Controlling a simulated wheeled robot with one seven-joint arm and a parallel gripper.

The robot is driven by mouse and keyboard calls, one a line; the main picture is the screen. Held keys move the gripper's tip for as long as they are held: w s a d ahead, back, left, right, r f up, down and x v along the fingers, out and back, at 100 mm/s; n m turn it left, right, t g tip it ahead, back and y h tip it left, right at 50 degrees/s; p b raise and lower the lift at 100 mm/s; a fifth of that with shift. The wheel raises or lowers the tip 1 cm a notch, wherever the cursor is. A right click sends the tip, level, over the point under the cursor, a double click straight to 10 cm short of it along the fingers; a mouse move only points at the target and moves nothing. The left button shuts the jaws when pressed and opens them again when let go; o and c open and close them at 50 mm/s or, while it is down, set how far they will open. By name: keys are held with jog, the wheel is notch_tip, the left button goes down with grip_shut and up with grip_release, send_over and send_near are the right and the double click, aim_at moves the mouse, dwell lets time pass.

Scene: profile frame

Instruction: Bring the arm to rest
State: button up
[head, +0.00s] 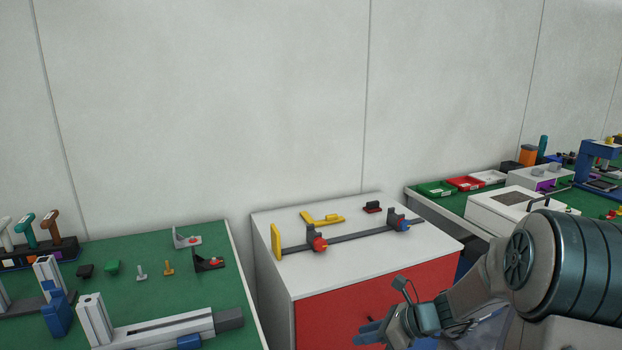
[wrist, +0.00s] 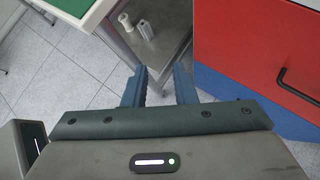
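My gripper (head: 372,332) is at the lower right of the head view, in front of the red front of a white-topped cabinet (head: 345,268). In the wrist view my gripper (wrist: 160,84) has its two blue fingers apart with nothing between them. The fingers point down towards the tiled floor (wrist: 60,85) and the gap beside the cabinet. My arm is bent and comes in from the right edge of the head view.
A green-topped bench (head: 255,328) at left holds aluminium profiles (head: 150,332) and small parts. Another bench at right holds red (head: 464,183) and green trays (head: 434,188). A red drawer front (wrist: 265,45) is close on the wrist view's right.

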jog(key=s+d+r+n+h+p, duration=0.1)
jog(key=s+r+n+h+p, duration=0.2)
jog(key=s+r+n, duration=0.6)
jog(key=s+d+r+n+g+h+p, duration=0.1)
jog(key=s+r+n+h+p, duration=0.3)
jog(key=s+n, duration=0.8)
notch_tip(320, 180, up, 5)
jog(key=n+h, duration=0.2)
jog(key=n, duration=0.1)
jog(key=shift+s+d+f+n+g+h+p, duration=0.15)
jog(key=shift+s+n+g+h+p, duration=0.15)
jog(key=shift+s, duration=0.05)
